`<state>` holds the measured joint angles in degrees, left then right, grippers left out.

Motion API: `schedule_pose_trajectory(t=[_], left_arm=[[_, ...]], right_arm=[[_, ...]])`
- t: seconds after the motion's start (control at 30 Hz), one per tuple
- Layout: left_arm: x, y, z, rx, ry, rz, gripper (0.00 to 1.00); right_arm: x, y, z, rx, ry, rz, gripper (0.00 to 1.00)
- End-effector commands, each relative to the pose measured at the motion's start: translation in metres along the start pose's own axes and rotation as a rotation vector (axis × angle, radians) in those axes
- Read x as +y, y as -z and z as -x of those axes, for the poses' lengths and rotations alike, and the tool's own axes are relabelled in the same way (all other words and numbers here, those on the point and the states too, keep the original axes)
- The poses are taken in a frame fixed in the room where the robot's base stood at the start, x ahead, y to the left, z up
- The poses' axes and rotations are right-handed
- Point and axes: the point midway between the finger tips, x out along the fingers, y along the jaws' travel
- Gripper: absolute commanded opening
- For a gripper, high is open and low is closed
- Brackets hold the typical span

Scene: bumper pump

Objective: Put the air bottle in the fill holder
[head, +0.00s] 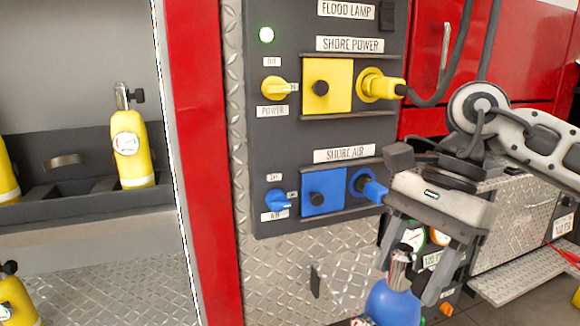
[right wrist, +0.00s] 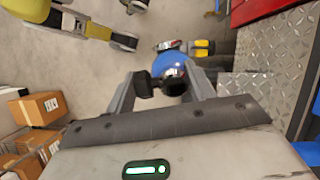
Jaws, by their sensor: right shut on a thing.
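The air bottle is blue with a metal valve neck; in the head view the blue bottle (head: 393,305) hangs at the lower right, cut off by the bottom edge. My right gripper (head: 407,284) points down and is shut on its neck. In the right wrist view the bottle (right wrist: 170,63) shows between the fingers (right wrist: 165,88), with a black knob and metal valve toward the camera. The bottle looks roughly upright. I cannot make out the fill holder for certain. A panel with gauges (head: 440,238) is partly hidden behind the right gripper. My left gripper is not in view.
Yellow bottles (head: 132,150) stand in a dark rack at the left. The shore power and air panel (head: 310,120) is at centre, with yellow and blue plugs. A diamond-plate step (head: 530,265) is at the right. Cardboard boxes (right wrist: 38,108) show in the wrist view.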

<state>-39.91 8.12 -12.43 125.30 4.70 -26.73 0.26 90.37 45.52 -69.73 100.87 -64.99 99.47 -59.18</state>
Motion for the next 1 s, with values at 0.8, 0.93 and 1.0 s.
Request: schedule_pose_trajectory(t=[0.8, 0.93, 1.0], left_arm=[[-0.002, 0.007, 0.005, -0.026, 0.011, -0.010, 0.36], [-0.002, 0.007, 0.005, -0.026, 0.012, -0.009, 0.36], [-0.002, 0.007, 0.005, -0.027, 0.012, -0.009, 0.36]], right_arm=[[0.028, 0.070, -0.084, 0.000, -0.393, 0.956, 0.00], [0.028, 0.078, -0.103, -0.001, -0.394, 0.961, 0.00], [0.028, 0.081, -0.109, 0.002, -0.392, 0.961, 0.00]])
